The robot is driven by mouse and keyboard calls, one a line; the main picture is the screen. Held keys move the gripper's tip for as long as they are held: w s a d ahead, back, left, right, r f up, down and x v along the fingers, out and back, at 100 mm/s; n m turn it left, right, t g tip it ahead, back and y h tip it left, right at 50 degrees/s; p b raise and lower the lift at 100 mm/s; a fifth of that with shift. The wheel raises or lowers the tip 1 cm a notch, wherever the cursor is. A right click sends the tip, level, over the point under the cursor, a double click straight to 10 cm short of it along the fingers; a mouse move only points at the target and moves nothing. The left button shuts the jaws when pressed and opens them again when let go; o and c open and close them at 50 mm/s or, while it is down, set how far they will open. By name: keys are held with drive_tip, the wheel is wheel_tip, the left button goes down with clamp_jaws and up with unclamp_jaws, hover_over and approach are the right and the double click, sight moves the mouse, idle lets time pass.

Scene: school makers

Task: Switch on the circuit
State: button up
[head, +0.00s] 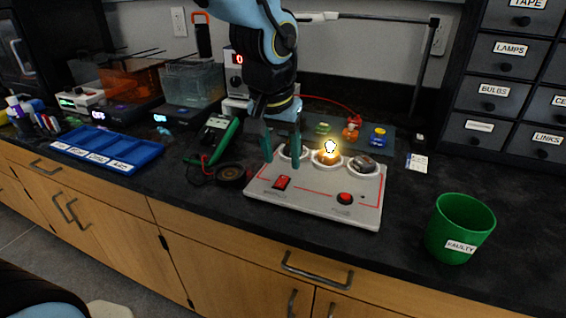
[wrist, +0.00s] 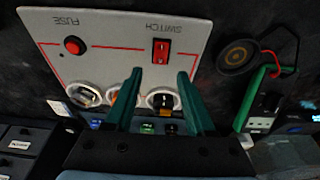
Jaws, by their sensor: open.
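The white circuit board (head: 313,201) lies on the dark counter, with a red rocker switch (head: 282,182) at its left and a round red fuse button (head: 345,198) at its right. Three round sockets run along its back edge; the bulb (head: 330,148) in the middle one glows yellow. In the wrist view the switch (wrist: 161,50) sits beside its SWITCH label and the fuse button (wrist: 75,45) beside FUSE. My gripper (head: 283,145) is open with green fingers above the board's left socket. In the wrist view my gripper (wrist: 158,78) has nothing between its fingertips, which point toward the switch.
A green FAULTY cup (head: 459,228) stands at the right. A blue divided tray (head: 107,148) lies at the left. A green meter (head: 222,140) and a round black buzzer (head: 231,173) lie left of the board. Labelled drawers (head: 492,90) stand at the back right.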

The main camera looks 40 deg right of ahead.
drive_tip(key=v, duration=0.7)
idle(0.3)
drive_tip(key=w+a+n+y+p, duration=0.1)
drive_tip(key=w+a+n+p, duration=0.35)
drive_tip(key=w+a, duration=0.85)
drive_tip(key=a+f+n+y+p, duration=0.1)
drive_tip(key=a+n+p, duration=0.3)
drive_tip(key=a, duration=1.7)
drive_tip(key=shift+w+n+p, duration=0.35)
drive_tip(key=shift+n+p, duration=0.05)
drive_tip(key=shift+n, duration=0.45)
